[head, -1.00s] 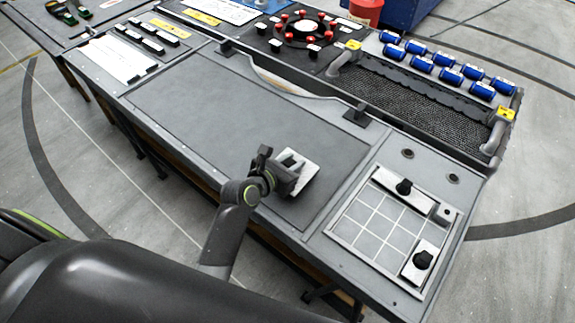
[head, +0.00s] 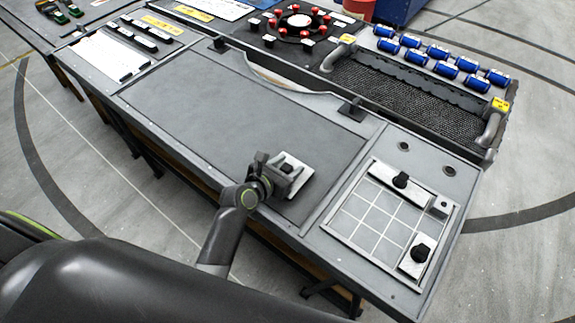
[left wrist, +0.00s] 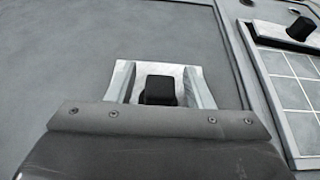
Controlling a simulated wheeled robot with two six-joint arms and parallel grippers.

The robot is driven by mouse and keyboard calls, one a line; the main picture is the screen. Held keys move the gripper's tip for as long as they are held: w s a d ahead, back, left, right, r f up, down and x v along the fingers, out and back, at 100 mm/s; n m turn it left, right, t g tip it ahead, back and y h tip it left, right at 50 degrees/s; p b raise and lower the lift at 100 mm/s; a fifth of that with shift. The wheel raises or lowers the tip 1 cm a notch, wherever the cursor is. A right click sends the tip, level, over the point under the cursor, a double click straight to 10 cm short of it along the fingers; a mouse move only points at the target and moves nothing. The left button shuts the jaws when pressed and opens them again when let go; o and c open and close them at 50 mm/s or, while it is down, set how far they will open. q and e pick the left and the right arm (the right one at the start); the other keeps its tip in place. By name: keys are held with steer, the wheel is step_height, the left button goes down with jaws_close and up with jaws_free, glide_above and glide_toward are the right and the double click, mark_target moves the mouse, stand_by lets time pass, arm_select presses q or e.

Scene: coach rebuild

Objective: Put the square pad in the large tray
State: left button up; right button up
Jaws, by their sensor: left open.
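The square pad (head: 300,177) is a light plate with a black knob, on the right part of the large dark grey panel (head: 200,110). My left gripper (head: 281,177) is open at the pad's near left side. In the left wrist view, the black knob (left wrist: 159,86) is seen between two pale finger-like strips, with the pale pad (left wrist: 155,68) behind it. The strips appear apart from the knob. Part of the pad is hidden by my gripper. I cannot tell for certain which surface is the large tray. My right gripper is not in view.
A gridded frame (head: 358,238) at the right holds two pale pieces with black knobs. A mesh-bottomed tray (head: 405,102) with two handles stands at the back, beside several blue cylinders (head: 441,70). The panel's left and middle are clear.

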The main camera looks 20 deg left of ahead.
arm_select(q)
steer(key=shift+r, duration=0.2)
steer(key=v, duration=1.2)
steer(key=shift+f, duration=0.1)
